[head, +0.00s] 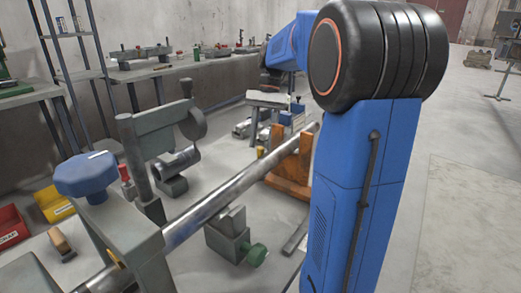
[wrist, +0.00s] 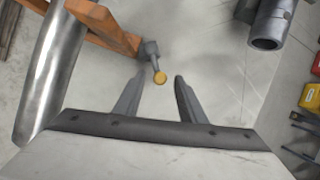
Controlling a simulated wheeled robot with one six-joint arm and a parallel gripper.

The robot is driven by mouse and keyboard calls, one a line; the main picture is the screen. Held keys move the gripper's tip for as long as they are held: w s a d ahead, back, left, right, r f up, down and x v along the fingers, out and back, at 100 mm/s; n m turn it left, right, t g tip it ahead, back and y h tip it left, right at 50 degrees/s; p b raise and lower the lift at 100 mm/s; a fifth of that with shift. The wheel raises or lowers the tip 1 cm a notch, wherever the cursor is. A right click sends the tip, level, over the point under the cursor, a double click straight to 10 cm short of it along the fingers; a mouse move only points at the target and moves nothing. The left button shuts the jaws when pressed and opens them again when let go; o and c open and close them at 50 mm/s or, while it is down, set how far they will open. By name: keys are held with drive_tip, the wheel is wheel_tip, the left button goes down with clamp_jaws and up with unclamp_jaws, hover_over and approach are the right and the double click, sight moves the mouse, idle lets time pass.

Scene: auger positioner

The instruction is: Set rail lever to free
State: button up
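A short grey lever with a yellow round tip (wrist: 159,78) shows in the wrist view, at the end of an orange bar (wrist: 95,22); I take it to be the rail lever. My gripper (wrist: 159,76) is open, its two grey fingers apart. The yellow tip appears between the fingertips with a gap on both sides; I cannot tell its depth. In the head view a small yellow tip (head: 260,151) shows left of the orange support (head: 291,167). My gripper is hidden there behind my blue arm. No lever position labels are readable.
A long metal tube (head: 222,197) runs diagonally across the orange support; it also fills the wrist view's left side (wrist: 50,75). A grey clamp with a green knob (head: 255,254) and a blue knob (head: 87,174) stand near it. Open floor (head: 470,190) lies right.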

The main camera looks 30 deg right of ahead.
sight(261, 149)
drive_tip(key=shift+x, duration=1.6)
clamp_jaws()
drive_tip(key=shift+s+d+m+t+y, duration=0.15)
drive_tip(key=shift+s+d+m+t, duration=0.15)
drive_tip(key=shift+m, duration=0.45)
drive_tip(key=shift+s+d+m+t+y, duration=0.1)
drive_tip(key=shift+s+d+m+t, duration=0.2)
drive_tip(key=shift+m, duration=0.4)
drive_tip(key=shift+s+d+m+t+y, duration=0.2)
drive_tip(key=shift+m+t, duration=0.1)
drive_tip(key=shift+m, duration=0.45)
unclamp_jaws()
drive_tip(key=v, duration=1.7)
drive_tip(key=shift+r, duration=0.3)
